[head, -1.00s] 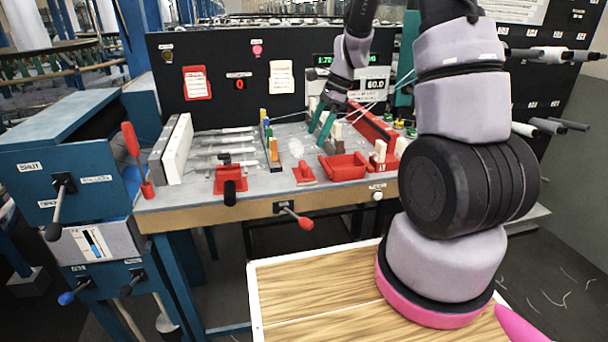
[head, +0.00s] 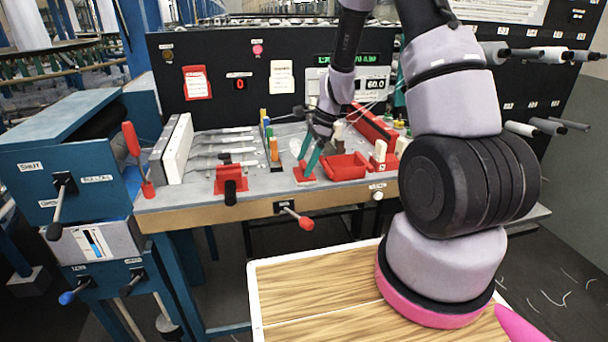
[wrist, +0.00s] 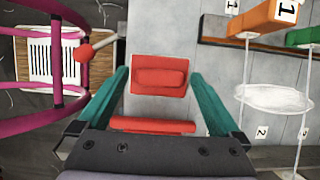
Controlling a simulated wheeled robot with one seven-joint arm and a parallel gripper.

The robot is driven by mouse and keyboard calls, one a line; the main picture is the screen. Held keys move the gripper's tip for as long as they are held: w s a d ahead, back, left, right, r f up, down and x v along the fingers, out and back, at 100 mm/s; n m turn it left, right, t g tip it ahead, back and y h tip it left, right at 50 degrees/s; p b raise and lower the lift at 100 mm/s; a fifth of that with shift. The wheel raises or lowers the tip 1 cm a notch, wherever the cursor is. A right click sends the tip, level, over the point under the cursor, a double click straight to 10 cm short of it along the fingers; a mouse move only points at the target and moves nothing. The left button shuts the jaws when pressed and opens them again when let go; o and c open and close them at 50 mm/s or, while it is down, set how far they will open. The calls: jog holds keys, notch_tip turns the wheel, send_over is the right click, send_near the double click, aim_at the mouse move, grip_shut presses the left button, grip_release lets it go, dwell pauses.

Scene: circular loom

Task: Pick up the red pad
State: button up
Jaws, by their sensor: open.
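The red pad (wrist: 160,75) is a small red plate with a raised block in its middle, lying on the grey bench top. In the head view the red pad (head: 304,174) is left of the red tray, partly covered by a finger. My gripper (head: 311,164) points down at the pad with its teal fingers. In the wrist view my gripper (wrist: 159,76) is open, with one fingertip at each side of the pad and a gap on both sides. I cannot tell how high the tips are above the bench.
A red tray (head: 343,167) stands close on the right. A red-knobbed lever (head: 305,222) sticks out of the bench front. A red stand with a black handle (head: 230,182) is on the left. Coloured numbered blocks (wrist: 265,18) and a clear disc (wrist: 273,97) are behind the pad.

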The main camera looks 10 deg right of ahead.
aim_at(306, 163)
jog(key=c, duration=1.3)
jog(key=shift+r, duration=0.15)
jog(key=shift+c, duration=0.2)
notch_tip(306, 163, up, 10)
